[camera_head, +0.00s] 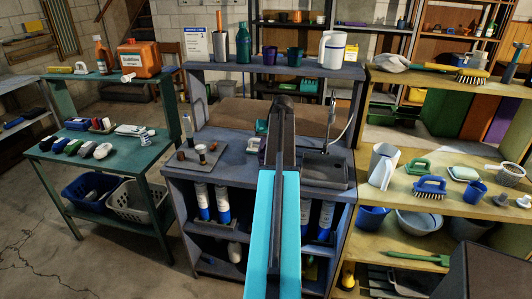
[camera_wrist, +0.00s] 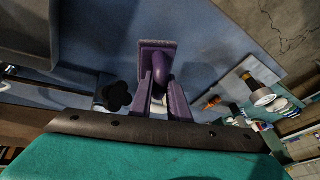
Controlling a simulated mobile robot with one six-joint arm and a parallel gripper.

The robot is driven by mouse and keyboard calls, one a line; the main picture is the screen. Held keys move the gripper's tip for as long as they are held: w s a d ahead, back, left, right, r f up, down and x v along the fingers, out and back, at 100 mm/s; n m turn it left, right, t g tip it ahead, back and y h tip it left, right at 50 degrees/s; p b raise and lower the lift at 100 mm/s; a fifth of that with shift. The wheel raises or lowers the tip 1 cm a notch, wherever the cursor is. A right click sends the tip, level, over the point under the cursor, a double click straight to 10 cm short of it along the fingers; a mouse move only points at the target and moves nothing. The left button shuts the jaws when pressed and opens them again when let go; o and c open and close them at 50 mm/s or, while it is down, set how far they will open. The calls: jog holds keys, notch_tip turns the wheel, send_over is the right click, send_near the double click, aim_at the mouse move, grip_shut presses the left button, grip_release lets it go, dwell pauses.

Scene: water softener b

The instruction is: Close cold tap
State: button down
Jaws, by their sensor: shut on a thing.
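In the wrist view my gripper (camera_wrist: 160,98) has its two purplish fingers closed on a purple piece (camera_wrist: 162,66) with a rounded grip and a squarish plate. I cannot tell whether this piece is the cold tap's handle. A black lobed knob (camera_wrist: 116,96) on a pale metal fitting is just left of the fingers, apart from them. In the head view a thin curved metal spout (camera_head: 347,120) rises above a dark tray (camera_head: 325,171) at the bench's right. My arm hides the bench's middle there, and my fingers do not show.
A green table (camera_head: 90,150) stands left, and yellow shelves (camera_head: 445,200) with a jug (camera_head: 383,166) and brushes stand right. In the wrist view a dark box-like part (camera_wrist: 28,35) fills the upper left.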

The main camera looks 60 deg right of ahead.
dwell(0.3)
jog(key=shift+w+d, duration=0.3)
jog(key=shift+d, duration=0.1)
jog(key=shift+f+p, duration=0.85)
jog(key=shift+f, duration=1)
jog(key=shift+f, duration=0.1)
jog(key=c, duration=2)
grip_release()
jog(key=shift+s+r, duration=0.1)
jog(key=shift+r, duration=0.1)
jog(key=shift+b+v, duration=1.3)
jog(key=shift+v, duration=4.65)
